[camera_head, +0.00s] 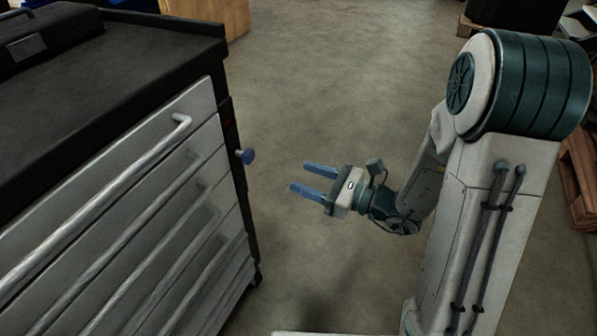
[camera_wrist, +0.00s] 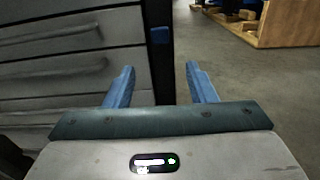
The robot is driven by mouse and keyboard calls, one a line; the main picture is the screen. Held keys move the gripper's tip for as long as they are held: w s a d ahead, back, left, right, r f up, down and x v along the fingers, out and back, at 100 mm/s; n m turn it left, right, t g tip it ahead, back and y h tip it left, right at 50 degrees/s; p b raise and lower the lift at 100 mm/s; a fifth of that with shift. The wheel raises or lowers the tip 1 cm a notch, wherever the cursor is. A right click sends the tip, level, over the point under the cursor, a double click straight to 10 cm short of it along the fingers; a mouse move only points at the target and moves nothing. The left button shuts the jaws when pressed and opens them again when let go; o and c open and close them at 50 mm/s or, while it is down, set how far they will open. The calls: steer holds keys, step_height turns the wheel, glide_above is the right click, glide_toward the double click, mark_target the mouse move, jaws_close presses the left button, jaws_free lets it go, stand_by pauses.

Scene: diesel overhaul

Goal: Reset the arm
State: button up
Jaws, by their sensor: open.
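My gripper (camera_head: 306,180) is in the middle of the head view, its two blue fingers spread apart and pointing left toward a tool cabinet. It is open and empty, with bare floor below it. In the wrist view my gripper (camera_wrist: 160,82) shows both blue fingers with a clear gap between them. My arm reaches in from the right of the head view, bent down and to the left. The fingers are apart from the cabinet.
The tool cabinet (camera_head: 110,110) with several drawers and long handles fills the left. A blue knob (camera_head: 246,156) sticks out from its side, near the fingertips. A wooden pallet (camera_head: 579,178) lies at the right edge. The concrete floor (camera_head: 330,75) between is clear.

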stand_by(0.4)
steer(key=s+d+r+n+g+h+p, duration=0.2)
steer(key=s+r+n+g+h+p, duration=0.6)
steer(key=s+r+n+p, duration=0.65)
steer(key=w+d+r+n+t+h+p, duration=0.1)
steer(key=d+r+n+t+h+p, duration=0.3)
steer(key=d+r+n+h+p, duration=0.3)
steer(key=d+r+h+p, duration=0.1)
steer(key=d+r+p, duration=0.3)
steer(key=d+r, duration=0.2)
step_height(320, 180, up, 2)
steer(key=shift+d+r+n+h+p, duration=0.25)
steer(key=shift+d+n+h+p, duration=0.05)
steer(key=shift+n+p, duration=0.1)
